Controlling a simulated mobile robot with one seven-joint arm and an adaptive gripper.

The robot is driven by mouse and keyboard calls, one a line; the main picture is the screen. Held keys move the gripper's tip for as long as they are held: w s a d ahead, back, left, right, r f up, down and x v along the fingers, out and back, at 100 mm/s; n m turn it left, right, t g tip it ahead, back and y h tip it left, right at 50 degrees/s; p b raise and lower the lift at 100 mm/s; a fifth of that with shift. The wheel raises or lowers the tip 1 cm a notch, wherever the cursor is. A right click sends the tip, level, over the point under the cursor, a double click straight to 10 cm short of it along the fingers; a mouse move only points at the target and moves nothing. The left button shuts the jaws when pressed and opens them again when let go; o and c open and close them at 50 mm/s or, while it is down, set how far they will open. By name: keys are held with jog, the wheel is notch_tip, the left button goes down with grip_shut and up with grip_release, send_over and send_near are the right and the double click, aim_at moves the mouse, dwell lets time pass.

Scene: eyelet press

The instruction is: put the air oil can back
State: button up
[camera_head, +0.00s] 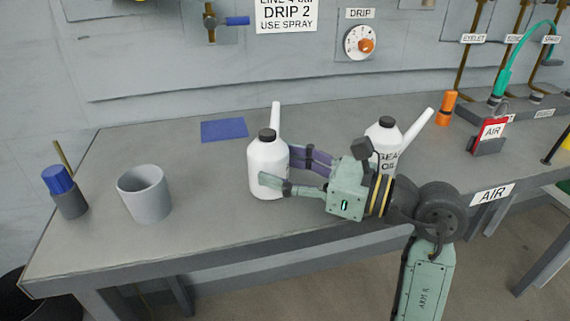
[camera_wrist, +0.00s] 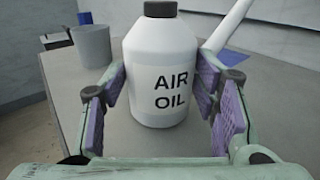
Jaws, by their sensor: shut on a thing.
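The air oil can (camera_head: 266,168) is a white bottle with a black cap and a long slanted spout. It stands upright on the bench. In the wrist view the can (camera_wrist: 165,65) shows its AIR OIL label facing me. My gripper (camera_head: 277,172) reaches it from the right, with its purple-padded fingers on either side of the body, shut on it. In the wrist view my gripper (camera_wrist: 165,100) has one finger at each side of the can. A second white can (camera_head: 386,138), labelled with a partly hidden word and OIL, stands behind my wrist. A blue mat (camera_head: 224,129) lies bare behind the air oil can.
A grey cup (camera_head: 146,194) and a blue-capped bottle (camera_head: 66,193) stand at the left of the bench (camera_head: 110,250). The bench between cup and can is clear.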

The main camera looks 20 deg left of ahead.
jog(key=shift+f+b, duration=0.3)
jog(key=shift+b, duration=0.15)
jog(key=o, duration=1.2)
jog(key=shift+r, duration=0.1)
jog(key=shift+o, duration=0.2)
jog(key=shift+r+p, duration=0.15)
jog(key=shift+p, duration=0.15)
jog(key=shift+r+p, duration=0.25)
jog(key=shift+p, duration=0.1)
jog(key=d+b, duration=0.1)
jog(key=d, duration=0.2)
jog(key=d+b, duration=0.1)
jog(key=d, duration=0.3)
jog(key=s+d+b, duration=0.1)
jog(key=d, duration=0.3)
jog(key=shift+f+b, duration=0.25)
jog(key=shift+b, duration=0.15)
jog(key=shift+s+d+r, duration=0.1)
jog(key=shift+s+d, duration=0.05)
jog(key=shift+d, duration=0.35)
